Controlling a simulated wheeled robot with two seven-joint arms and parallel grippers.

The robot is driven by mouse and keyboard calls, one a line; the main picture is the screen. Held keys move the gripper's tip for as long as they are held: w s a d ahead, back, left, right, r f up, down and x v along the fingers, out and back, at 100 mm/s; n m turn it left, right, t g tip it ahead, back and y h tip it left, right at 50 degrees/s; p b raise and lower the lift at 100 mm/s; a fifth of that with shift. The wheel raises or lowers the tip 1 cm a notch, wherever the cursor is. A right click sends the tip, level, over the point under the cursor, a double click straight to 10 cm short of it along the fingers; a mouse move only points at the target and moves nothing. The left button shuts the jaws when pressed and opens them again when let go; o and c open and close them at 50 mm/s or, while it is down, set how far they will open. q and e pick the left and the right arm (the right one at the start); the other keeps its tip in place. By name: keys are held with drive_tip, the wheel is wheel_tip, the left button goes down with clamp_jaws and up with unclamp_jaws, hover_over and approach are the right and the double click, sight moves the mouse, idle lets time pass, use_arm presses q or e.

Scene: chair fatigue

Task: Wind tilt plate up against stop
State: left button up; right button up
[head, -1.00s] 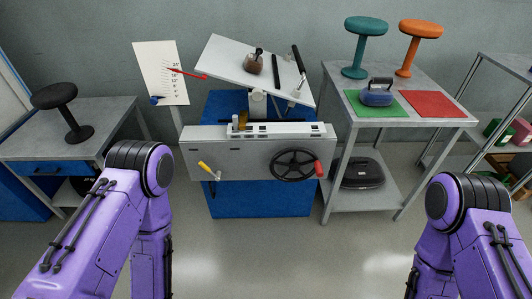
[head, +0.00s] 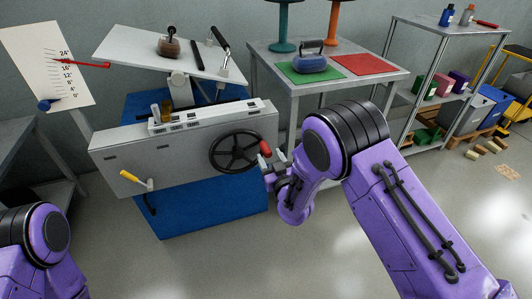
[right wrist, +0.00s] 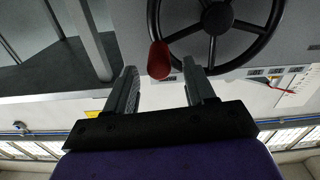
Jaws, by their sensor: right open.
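The pale tilt plate (head: 130,45) stands tilted above the grey machine housing (head: 110,150), its right end lower. A black handwheel (head: 236,152) with a red knob (head: 265,148) is on the housing's front. My right gripper (head: 272,172) is open beside the knob, at the wheel's right. In the right wrist view the red knob (right wrist: 159,60) lies just beyond and between the two open fingers (right wrist: 160,82), not gripped. The wheel (right wrist: 216,22) also shows there. A stop cannot be made out. My left gripper is out of view; only its arm shows at lower left.
A scale board (head: 40,60) with a red pointer (head: 85,64) stands left of the plate. A yellow-handled lever (head: 130,177) is on the housing's left. A brown-and-black weight (head: 169,46) sits on the plate. A grey table (head: 390,80) stands right of the machine.

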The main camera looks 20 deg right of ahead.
sight(266, 149)
drive_tip(key=w, duration=0.5)
drive_tip(key=shift+f, duration=0.1)
drive_tip(key=shift+c, duration=0.3)
clamp_jaws()
drive_tip(key=shift+d+f+m+b, duration=0.1)
drive_tip(key=shift+f+m+b, duration=0.45)
drive_tip(key=shift+f+m, duration=0.15)
drive_tip(key=shift+s+f, duration=0.1)
drive_tip(key=shift+m, duration=0.3)
drive_tip(key=shift+s, duration=0.1)
